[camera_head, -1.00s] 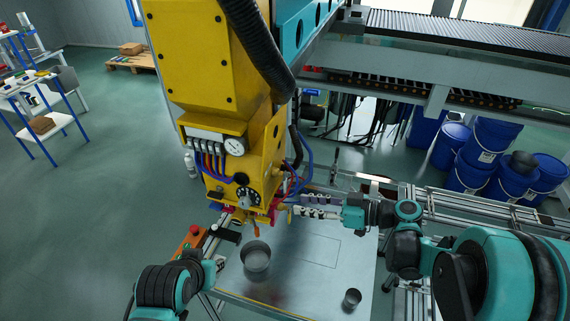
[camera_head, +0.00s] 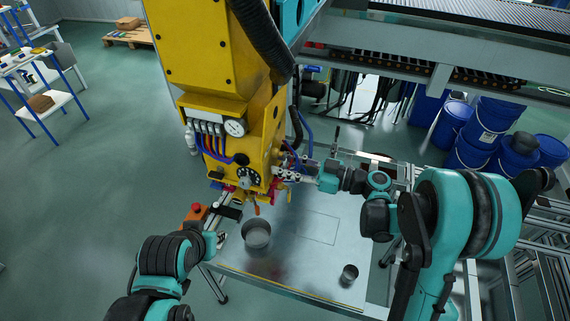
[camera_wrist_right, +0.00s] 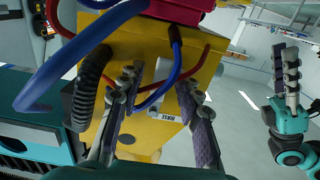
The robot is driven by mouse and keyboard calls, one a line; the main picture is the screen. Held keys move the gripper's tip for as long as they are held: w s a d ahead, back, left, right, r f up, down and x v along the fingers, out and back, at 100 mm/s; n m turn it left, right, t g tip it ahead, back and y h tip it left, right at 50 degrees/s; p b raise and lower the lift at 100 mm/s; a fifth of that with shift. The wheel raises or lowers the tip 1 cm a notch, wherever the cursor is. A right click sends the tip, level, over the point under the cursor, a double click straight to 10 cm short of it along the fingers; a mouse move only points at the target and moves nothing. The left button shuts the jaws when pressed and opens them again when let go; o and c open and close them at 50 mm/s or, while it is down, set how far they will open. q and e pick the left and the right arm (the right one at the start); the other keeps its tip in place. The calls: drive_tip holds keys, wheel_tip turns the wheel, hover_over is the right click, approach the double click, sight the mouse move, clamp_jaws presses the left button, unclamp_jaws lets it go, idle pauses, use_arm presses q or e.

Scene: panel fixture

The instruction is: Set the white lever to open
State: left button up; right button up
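The yellow panel machine (camera_head: 205,60) carries a gauge, hoses and a black dial (camera_head: 250,178) on its lower front. I cannot make out the white lever for certain; the hoses and my right gripper cover part of that area. My right gripper (camera_head: 284,174) is at the right side of the machine's lower part. In the right wrist view its two fingers (camera_wrist_right: 162,85) are apart, with a blue hose and the yellow housing beyond them and nothing clearly held. My left gripper (camera_head: 232,206) is low at the machine's left; its fingers also show in the right wrist view (camera_wrist_right: 286,78).
A metal table (camera_head: 300,262) below holds a large grey cup (camera_head: 257,233) and a small one (camera_head: 349,274). A red button box (camera_head: 195,213) is at the table's left edge. Blue and red hoses hang close to my right fingers. Blue barrels (camera_head: 490,130) stand behind.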

sight(266, 161)
clamp_jaws()
drive_tip(key=shift+s+m, duration=0.1)
drive_tip(key=shift+m, duration=0.2)
drive_tip(key=shift+s+a+m+b, duration=0.1)
drive_tip(key=shift+s+m+b, duration=0.3)
drive_tip(key=shift+m+b, duration=0.6)
drive_tip(key=m, duration=0.3)
drive_tip(key=s+m, duration=0.1)
drive_tip(key=m, duration=0.1)
drive_tip(key=shift+s+a+r+b, duration=0.1)
drive_tip(key=shift+a+r+b, duration=0.1)
drive_tip(key=shift+r+b, duration=0.15)
drive_tip(key=m, duration=0.1)
drive_tip(key=r+m, duration=0.1)
drive_tip(key=m, duration=0.1)
drive_tip(key=s+m, duration=0.1)
drive_tip(key=m, duration=0.1)
drive_tip(key=shift+a+r, duration=0.15)
drive_tip(key=shift+r, duration=0.05)
drive_tip(key=m, duration=0.2)
drive_tip(key=r+m, duration=0.1)
drive_tip(key=m, duration=0.2)
drive_tip(key=shift+s+r, duration=0.1)
drive_tip(key=shift+r, duration=0.1)
drive_tip(key=shift+m, duration=0.3)
